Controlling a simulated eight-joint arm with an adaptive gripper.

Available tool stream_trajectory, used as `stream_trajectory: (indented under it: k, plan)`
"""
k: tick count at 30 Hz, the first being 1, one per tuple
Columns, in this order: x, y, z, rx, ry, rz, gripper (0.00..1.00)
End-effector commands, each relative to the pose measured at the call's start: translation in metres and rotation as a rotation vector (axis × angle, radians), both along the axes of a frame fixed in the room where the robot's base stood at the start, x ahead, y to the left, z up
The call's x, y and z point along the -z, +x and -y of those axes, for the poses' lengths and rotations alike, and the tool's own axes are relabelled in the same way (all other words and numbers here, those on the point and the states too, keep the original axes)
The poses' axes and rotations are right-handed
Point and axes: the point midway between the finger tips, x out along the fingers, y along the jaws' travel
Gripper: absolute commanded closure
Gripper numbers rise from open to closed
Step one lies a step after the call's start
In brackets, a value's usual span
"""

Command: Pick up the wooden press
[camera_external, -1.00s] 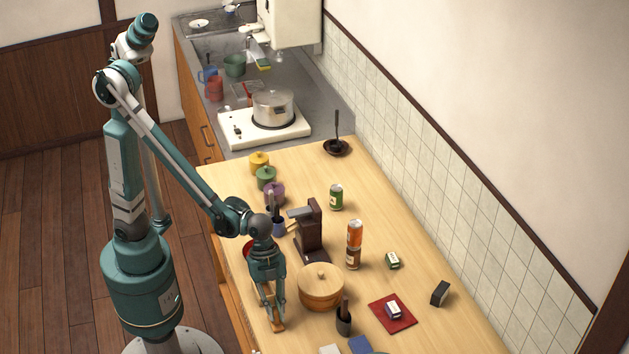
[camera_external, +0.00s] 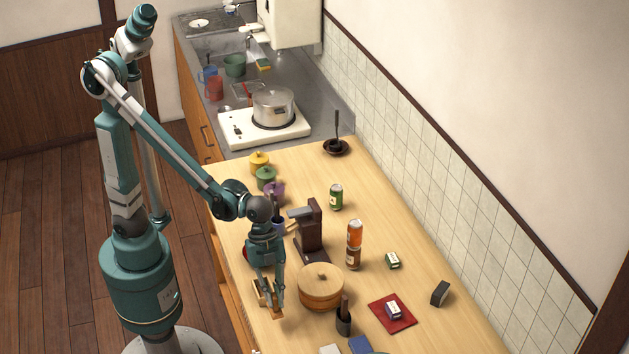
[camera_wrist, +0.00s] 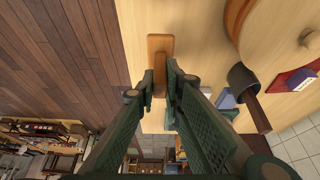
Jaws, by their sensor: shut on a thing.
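The wooden press (camera_external: 265,288) is a small light-brown piece with a flat bar and a narrower handle part. In the wrist view the press (camera_wrist: 159,46) stands between my fingertips. My gripper (camera_external: 270,290) points down and is shut on its handle part, left of the round wooden tub. It also shows in the wrist view (camera_wrist: 160,82), its two green-padded fingers on either side of the handle. The press appears raised off the table, but the gap is hard to judge. My fingers hide part of it.
The round lidded wooden tub (camera_external: 321,291) is close on the right. A brown grinder-like stand (camera_external: 311,236) is behind it. The table's left edge is near.

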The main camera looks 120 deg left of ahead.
Motion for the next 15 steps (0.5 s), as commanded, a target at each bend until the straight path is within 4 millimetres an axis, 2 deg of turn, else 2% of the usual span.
stream_trajectory:
  k: [1,6,15]
  plan:
    - [-0.009,-0.001,0.000,0.000,0.000,0.000,1.00]
    - [-0.025,0.000,0.000,0.000,0.000,0.000,1.00]
    - [-0.031,0.000,0.000,0.000,0.000,0.000,1.00]
